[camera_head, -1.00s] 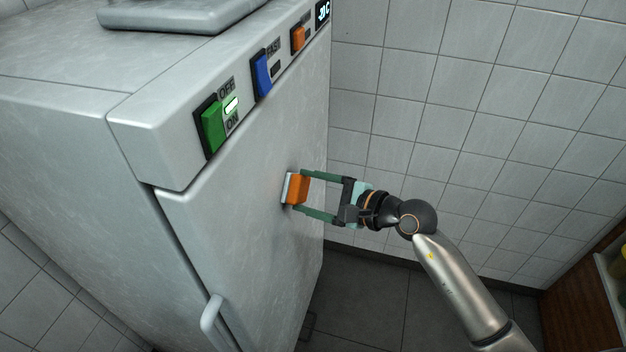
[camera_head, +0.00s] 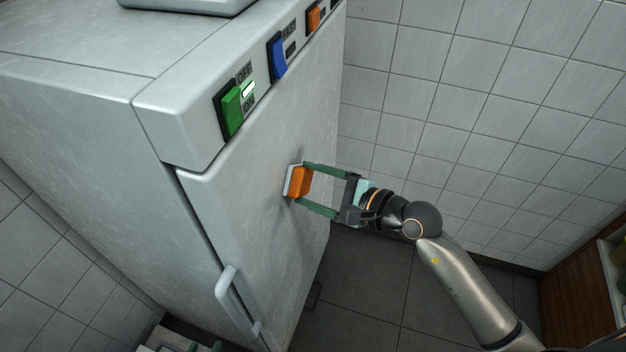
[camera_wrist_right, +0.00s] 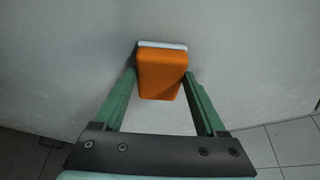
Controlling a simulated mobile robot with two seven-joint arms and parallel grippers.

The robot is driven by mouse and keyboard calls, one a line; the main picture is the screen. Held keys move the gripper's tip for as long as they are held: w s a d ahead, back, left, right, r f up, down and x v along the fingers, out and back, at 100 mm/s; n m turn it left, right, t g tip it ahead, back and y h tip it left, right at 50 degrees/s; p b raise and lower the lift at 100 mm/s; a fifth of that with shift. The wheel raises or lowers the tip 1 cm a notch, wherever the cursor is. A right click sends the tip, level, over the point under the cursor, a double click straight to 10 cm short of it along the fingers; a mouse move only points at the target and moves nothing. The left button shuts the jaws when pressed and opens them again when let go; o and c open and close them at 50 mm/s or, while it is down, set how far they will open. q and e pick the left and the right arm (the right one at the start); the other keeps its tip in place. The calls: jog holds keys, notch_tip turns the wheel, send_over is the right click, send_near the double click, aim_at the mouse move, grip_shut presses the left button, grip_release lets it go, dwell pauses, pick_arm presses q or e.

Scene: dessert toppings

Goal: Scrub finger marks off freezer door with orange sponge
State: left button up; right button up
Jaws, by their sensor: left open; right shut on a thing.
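The orange sponge (camera_head: 301,182) has a pale pad on its far side. In the head view that pad is at the surface of the freezer door (camera_head: 250,200) and seems to touch it. My right gripper (camera_head: 305,187) is shut on the sponge, one green finger on each side; the right wrist view shows the sponge (camera_wrist_right: 161,76) between the fingers, pad toward the door. Faint grey smudges show on the door around and below the sponge.
A vertical door handle (camera_head: 232,300) sticks out low on the door's left side. A panel above has green (camera_head: 232,110), blue (camera_head: 278,58) and orange switches. A tiled wall (camera_head: 470,120) stands behind; dark floor lies below. A wooden cabinet (camera_head: 580,300) is at lower right.

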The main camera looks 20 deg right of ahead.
jog(key=shift+r, duration=0.5)
jog(key=shift+w+d+f, duration=0.15)
jog(key=shift+w+d, duration=0.1)
jog(key=shift+w+d+b, duration=0.45)
jog(key=shift+w, duration=0.25)
jog(key=shift+w+d+b, duration=0.4)
jog(key=shift+w+b, duration=0.05)
jog(key=shift+w, duration=0.25)
jog(key=shift+w+d+b, duration=0.8)
jog(key=shift+w+b, duration=0.15)
jog(key=shift+w, duration=0.15)
jog(key=shift+w+d, duration=0.3)
jog(key=shift+w, duration=0.15)
